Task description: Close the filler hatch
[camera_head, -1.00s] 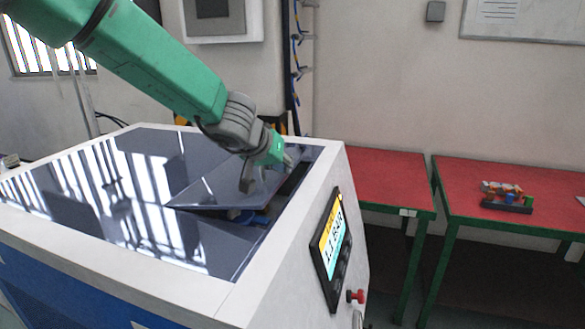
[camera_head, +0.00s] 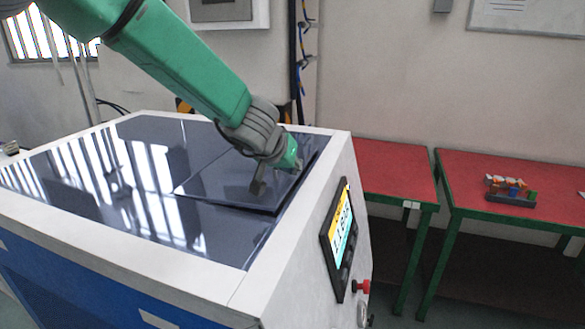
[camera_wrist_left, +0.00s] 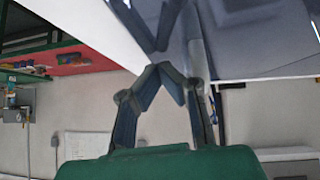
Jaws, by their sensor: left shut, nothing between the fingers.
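The filler hatch (camera_head: 222,183) is a dark glossy flap in the top of the white and blue generator (camera_head: 190,285). It lies almost level with the dark top panel, with a thin dark gap along its front and right edges. My left gripper (camera_head: 268,183) is over the hatch's right part, fingers pointing down, shut and empty. It seems to touch the hatch, though contact is hard to tell. In the left wrist view the fingertips (camera_wrist_left: 161,70) meet in front of the glossy dark surface, which mirrors them. The opening under the hatch is hidden. My right gripper is not in view.
A display panel (camera_head: 338,240) and a red button (camera_head: 361,286) are on the generator's right side. Two red-topped tables (camera_head: 395,167) stand behind to the right, one holding small coloured parts (camera_head: 510,190). The generator's top left of the hatch is clear.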

